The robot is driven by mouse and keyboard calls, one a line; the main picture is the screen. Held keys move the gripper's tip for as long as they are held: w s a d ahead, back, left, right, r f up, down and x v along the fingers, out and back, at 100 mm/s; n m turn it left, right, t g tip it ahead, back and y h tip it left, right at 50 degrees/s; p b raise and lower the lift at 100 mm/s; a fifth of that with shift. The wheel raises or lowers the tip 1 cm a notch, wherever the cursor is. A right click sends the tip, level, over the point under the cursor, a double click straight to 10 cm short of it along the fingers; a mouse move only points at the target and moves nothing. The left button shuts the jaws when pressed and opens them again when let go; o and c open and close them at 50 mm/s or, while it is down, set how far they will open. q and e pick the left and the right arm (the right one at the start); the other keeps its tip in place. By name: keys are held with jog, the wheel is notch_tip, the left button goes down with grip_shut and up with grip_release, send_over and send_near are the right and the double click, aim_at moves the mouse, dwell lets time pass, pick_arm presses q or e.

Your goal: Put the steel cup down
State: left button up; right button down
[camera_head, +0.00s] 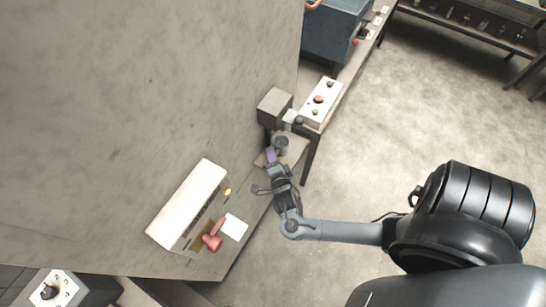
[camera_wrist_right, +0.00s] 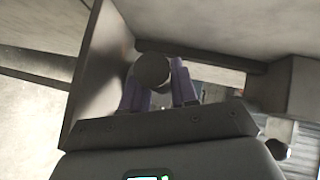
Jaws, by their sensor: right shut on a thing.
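The steel cup (camera_head: 281,145) is a small dark grey cylinder at the wall-side bench, in the middle of the head view. My right gripper (camera_head: 275,151) is at the cup, with purple fingers. In the right wrist view the round grey end of the cup (camera_wrist_right: 153,70) shows between the purple fingers of my right gripper (camera_wrist_right: 158,88), which are shut on it. The cup's underside is hidden, so I cannot tell whether it touches the surface below. My left gripper is not in view.
A grey box-shaped machine (camera_head: 274,106) stands just beyond the cup, with a white control panel (camera_head: 320,101) with buttons to its right. A long white housing (camera_head: 188,205), a red part (camera_head: 212,241) and a white sheet (camera_head: 234,227) lie toward the lower left. Open floor lies to the right.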

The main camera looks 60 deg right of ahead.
jog(key=shift+f, duration=0.2)
jog(key=shift+f, duration=0.1)
jog(key=c, duration=0.9)
grip_release()
jog(key=shift+o, duration=0.2)
jog(key=shift+s, duration=0.1)
